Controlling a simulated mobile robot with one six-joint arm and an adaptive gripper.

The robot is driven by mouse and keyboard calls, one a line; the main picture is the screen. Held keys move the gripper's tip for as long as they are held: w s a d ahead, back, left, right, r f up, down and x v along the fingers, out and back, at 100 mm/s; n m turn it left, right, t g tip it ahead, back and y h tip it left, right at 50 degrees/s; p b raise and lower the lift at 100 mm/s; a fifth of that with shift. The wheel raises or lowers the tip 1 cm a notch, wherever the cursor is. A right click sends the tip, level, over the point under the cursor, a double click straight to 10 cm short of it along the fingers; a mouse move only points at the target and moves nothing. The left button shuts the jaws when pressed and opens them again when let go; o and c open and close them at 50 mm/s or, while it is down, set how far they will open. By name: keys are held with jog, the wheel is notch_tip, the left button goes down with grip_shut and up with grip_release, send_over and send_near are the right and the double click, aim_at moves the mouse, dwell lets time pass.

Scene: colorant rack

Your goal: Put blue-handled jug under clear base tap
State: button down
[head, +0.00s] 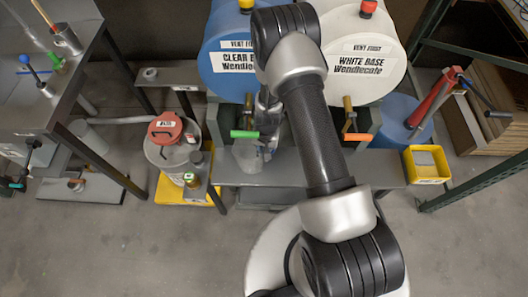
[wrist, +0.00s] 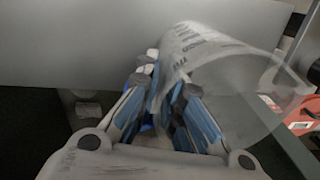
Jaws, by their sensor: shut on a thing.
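The clear translucent jug (head: 249,157) shows in the head view just below the green-handled clear base tap (head: 245,134). I cannot tell whether it rests on the grey bench or hangs just above it. In the wrist view the jug (wrist: 225,75) fills the upper right, with printed marks on its wall. My gripper (wrist: 165,97) is shut at the jug's side; little of the blue handle shows between the fingers. In the head view my gripper (head: 268,145) is right of the jug, partly hidden by my arm. The blue clear base drum (head: 226,80) lies above the tap.
The white base drum (head: 385,95) with an orange-handled tap (head: 357,137) is on the right. A grey pail with a red lid (head: 166,128) stands left of the bench. A yellow container (head: 426,165) is at the bench's right end. The grey floor in front is clear.

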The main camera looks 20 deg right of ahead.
jog(key=shift+f, duration=0.25)
jog(key=c, duration=1.7)
grip_release()
jog(key=shift+r, duration=0.1)
jog(key=shift+r, duration=0.1)
jog(key=r+p, duration=0.1)
jog(key=r, duration=0.3)
jog(key=r+p, duration=0.2)
jog(key=r, duration=0.2)
jog(key=r+p, duration=0.1)
jog(key=r, duration=0.3)
jog(key=shift+s+d+p, duration=0.15)
jog(key=shift+d+p, duration=0.1)
jog(key=shift+p, duration=0.05)
jog(key=shift+r, duration=0.15)
